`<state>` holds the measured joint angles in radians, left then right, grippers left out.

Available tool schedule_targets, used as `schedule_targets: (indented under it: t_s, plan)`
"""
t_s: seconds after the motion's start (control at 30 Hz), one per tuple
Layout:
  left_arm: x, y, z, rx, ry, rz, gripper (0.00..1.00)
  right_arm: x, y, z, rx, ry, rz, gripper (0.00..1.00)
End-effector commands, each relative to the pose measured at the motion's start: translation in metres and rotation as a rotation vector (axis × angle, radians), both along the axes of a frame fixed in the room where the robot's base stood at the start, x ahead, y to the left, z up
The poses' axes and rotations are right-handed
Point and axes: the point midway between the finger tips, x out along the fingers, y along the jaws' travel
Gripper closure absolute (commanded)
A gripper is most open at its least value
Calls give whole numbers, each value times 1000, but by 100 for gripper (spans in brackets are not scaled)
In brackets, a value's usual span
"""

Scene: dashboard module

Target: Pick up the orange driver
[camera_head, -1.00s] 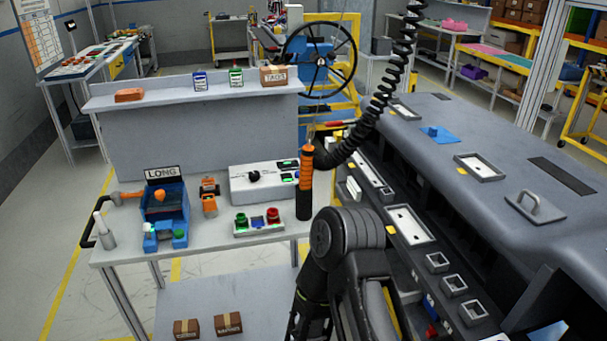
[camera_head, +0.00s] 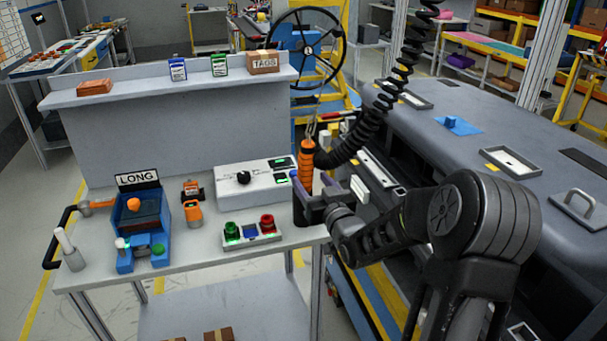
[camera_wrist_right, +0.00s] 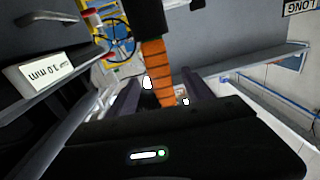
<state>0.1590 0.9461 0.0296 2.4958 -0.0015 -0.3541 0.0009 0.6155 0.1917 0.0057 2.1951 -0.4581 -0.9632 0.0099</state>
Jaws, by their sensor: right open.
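The orange driver (camera_head: 306,168) hangs upright under a coiled black hose, at the right end of the white workbench in the head view. Its ribbed orange grip (camera_wrist_right: 157,70) fills the middle of the right wrist view, with a black end at the top. My right gripper (camera_head: 318,198) is open at the driver's lower part. In the wrist view the grip shows between the two dark fingers of my right gripper (camera_wrist_right: 163,98), with gaps beside it. Whether a finger touches it cannot be told. My left gripper is not in view.
The workbench (camera_head: 200,262) holds a blue fixture (camera_head: 140,222) under a LONG sign, a white control box (camera_head: 252,183) and a red-green button panel (camera_head: 252,232). The grey dashboard module (camera_head: 450,165) stands to the right. The coiled hose (camera_head: 385,95) rises above the driver.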

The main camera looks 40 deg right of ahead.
Motion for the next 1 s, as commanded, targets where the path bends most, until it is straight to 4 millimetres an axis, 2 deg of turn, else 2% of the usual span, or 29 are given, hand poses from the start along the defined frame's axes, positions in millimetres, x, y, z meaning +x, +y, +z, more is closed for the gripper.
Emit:
schedule_targets:
  t_s: [0.17, 0.4, 0.77, 1.0]
  plan:
    - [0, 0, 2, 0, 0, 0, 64, 4, 0, 0, 1, 2, 1, 40]
    - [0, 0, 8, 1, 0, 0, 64, 25, -6, 0, 1, 2, 1, 40]
    - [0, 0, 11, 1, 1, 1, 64, 30, -7, -1, 3, 3, 1, 40]
    - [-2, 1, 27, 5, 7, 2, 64, 60, -16, 0, 4, 4, 0, 40]
